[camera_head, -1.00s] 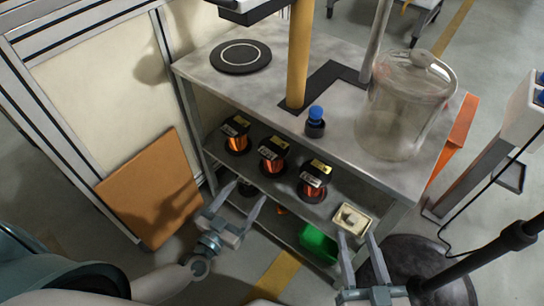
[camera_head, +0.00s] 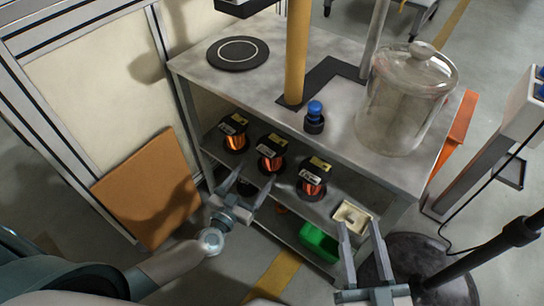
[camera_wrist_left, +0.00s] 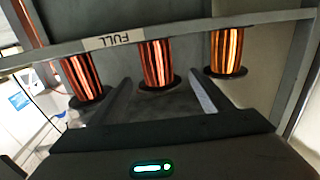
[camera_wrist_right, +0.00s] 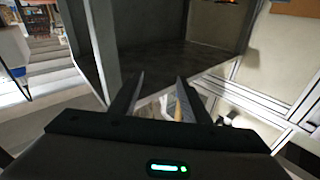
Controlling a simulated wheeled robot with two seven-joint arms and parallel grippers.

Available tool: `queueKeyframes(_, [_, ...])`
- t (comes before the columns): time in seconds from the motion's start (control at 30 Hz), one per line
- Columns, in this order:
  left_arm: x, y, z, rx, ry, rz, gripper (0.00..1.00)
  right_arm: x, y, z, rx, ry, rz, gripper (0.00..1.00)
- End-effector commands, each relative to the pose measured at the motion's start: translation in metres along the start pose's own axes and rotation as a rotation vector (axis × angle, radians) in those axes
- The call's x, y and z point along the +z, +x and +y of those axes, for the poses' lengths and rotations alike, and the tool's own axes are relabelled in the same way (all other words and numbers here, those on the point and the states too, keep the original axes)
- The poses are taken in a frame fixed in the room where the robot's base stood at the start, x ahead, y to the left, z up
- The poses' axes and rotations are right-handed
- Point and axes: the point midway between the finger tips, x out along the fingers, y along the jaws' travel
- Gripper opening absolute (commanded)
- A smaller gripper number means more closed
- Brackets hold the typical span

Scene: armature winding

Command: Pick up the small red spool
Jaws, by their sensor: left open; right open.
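Three copper-red wire spools with black flanges stand in a row on the middle shelf: left (camera_head: 235,142), middle (camera_head: 271,162) and right (camera_head: 312,187). They look alike in size, so I cannot tell which is the small red one. My left gripper (camera_head: 251,182) is open and empty in front of the shelf, near the left and middle spools. In the left wrist view the spools show as left (camera_wrist_left: 80,77), middle (camera_wrist_left: 158,64) and right (camera_wrist_left: 226,50), with the middle one between the open fingers (camera_wrist_left: 160,88). My right gripper (camera_head: 359,228) is open and empty near the shelf's right end.
A shelf lip with a "FULL" label (camera_wrist_left: 100,42) crosses the left wrist view. The bench top (camera_head: 250,90) overhangs the spools. A glass jar (camera_head: 405,100) and blue-topped item (camera_head: 314,117) stand on it. A cream tray (camera_head: 351,217) and green bin (camera_head: 320,242) sit lower right.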

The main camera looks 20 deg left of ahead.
Motion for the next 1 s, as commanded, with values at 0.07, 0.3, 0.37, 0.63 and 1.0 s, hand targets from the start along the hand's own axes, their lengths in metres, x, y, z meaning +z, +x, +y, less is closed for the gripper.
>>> queueKeyframes(0.07, [0.001,0.016,0.000,0.000,0.000,0.003,0.72,-0.006,-0.001,-0.003,-0.005,-0.002,0.047,0.43])
queueKeyframes(0.3, [0.001,0.046,0.000,0.000,0.001,0.001,0.72,-0.029,-0.005,-0.009,-0.016,-0.006,0.167,0.43])
queueKeyframes(0.37, [0.001,0.049,0.000,0.000,0.000,0.000,0.72,-0.032,-0.006,-0.010,-0.017,-0.007,0.182,0.43])
queueKeyframes(0.63, [0.000,0.051,0.000,0.000,0.000,-0.001,0.72,-0.034,-0.006,-0.011,-0.018,-0.007,0.191,0.43])
queueKeyframes(1.0, [0.002,0.062,0.002,0.000,0.000,0.001,0.72,-0.045,-0.011,-0.015,-0.024,-0.008,0.266,0.43])
